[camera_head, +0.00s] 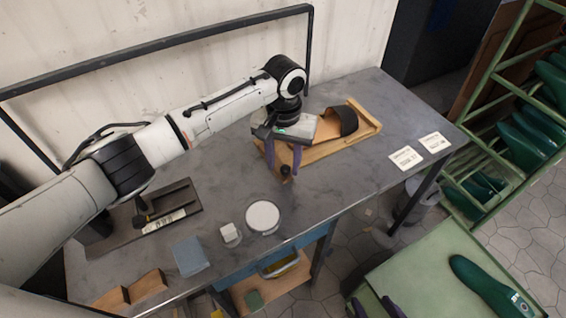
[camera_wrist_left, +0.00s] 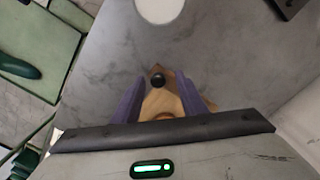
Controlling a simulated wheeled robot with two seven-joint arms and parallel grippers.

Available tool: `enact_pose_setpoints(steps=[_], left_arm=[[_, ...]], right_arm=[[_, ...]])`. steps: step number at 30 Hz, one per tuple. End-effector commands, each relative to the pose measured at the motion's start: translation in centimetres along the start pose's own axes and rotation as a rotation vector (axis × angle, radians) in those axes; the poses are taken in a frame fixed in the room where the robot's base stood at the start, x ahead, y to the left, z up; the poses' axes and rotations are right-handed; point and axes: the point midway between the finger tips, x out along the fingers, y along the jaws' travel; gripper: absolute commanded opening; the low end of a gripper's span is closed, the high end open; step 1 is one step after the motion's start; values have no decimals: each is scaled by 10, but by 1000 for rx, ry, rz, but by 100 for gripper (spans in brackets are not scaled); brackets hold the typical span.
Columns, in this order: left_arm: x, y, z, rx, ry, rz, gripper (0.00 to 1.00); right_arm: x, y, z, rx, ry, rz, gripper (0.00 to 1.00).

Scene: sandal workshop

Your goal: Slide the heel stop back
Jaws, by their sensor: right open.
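A wooden fixture (camera_head: 335,148) lies on the grey workbench, holding a tan sandal sole with a dark brown strap (camera_head: 343,119). A black round knob (camera_head: 285,170) stands at the fixture's near left end; it also shows in the left wrist view (camera_wrist_left: 157,79). I cannot tell which part is the heel stop; my gripper hides much of that end. My left gripper (camera_head: 283,172) is above this end, its purple fingers apart on either side of the knob, with no visible contact. My right gripper (camera_head: 376,308) shows only as purple fingertips at the bottom edge, open.
A dark tray (camera_head: 180,205) is at left. Two cards (camera_head: 405,157) lie at right. A green table (camera_head: 440,275) holds a green shoe last (camera_head: 490,283).

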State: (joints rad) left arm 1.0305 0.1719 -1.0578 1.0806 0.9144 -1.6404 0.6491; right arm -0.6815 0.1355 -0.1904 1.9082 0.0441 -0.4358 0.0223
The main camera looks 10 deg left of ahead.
Motion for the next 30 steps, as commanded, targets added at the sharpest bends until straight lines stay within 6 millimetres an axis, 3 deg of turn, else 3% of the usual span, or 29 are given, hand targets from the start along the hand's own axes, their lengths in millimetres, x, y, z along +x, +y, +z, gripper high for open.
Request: enact_pose_setpoints(steps=[9,15,30], left_arm=[[-63,0,-1,-1,5,1,38],[-87,-1,-1,-1,2,0,38],[-93,-1,0,-2,0,-1,38]], right_arm=[[-1,0,0,1,-1,0,52],[-1,0,1,1,-3,0,52],[-1,-1,2,1,-4,-1,52]])
